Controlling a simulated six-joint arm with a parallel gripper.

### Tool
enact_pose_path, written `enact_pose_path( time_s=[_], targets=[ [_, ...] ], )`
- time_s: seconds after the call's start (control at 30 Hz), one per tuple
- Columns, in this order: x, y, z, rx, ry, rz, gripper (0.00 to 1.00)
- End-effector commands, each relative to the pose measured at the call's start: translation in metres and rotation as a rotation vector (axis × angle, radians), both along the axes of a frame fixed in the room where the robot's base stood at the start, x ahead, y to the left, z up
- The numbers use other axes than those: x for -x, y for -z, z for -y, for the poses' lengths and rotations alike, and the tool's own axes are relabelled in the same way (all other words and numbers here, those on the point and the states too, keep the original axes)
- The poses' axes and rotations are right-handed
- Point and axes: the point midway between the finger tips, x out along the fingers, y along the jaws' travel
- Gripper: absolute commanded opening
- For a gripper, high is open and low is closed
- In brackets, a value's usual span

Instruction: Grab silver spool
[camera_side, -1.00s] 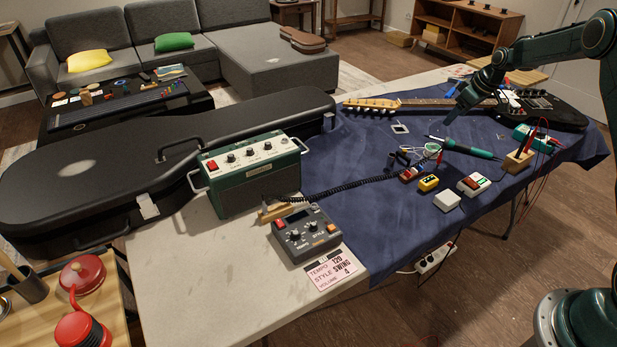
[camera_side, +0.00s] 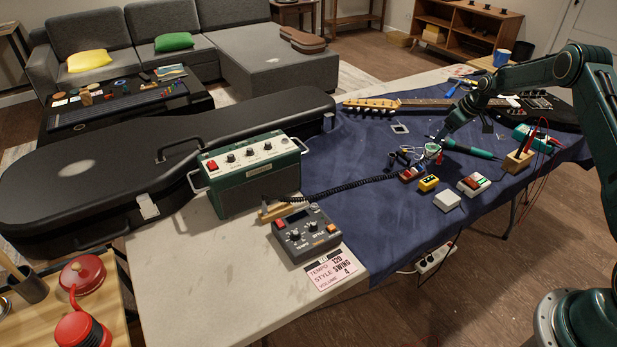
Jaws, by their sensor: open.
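A small pale, silvery round item (camera_side: 431,149), which looks like the silver spool, sits on the blue cloth (camera_side: 345,225) among small parts. My gripper (camera_side: 441,142) points down right at this item and covers part of it. Its jaws are open, but the fingertips are too small to make out. I cannot tell whether they touch the item or stand just above it.
A teal soldering iron (camera_side: 470,149) lies close to the right of my gripper. Red (camera_side: 408,174) and yellow (camera_side: 428,183) pedals stand in front. The guitar neck (camera_side: 430,102) is behind. A wooden block (camera_side: 518,161) with probes stands at right.

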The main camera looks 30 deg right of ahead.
Motion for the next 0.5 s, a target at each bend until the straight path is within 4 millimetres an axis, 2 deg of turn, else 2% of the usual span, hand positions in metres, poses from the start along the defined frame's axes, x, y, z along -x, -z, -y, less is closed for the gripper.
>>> enact_pose_path(
  time_s=[0.2,0.5],
  targets=[
    [-0.008,0.018,-0.001,0.0,-0.001,0.001,0.71],
    [-0.009,0.022,-0.002,0.001,0.0,0.0,0.71]
  ],
)
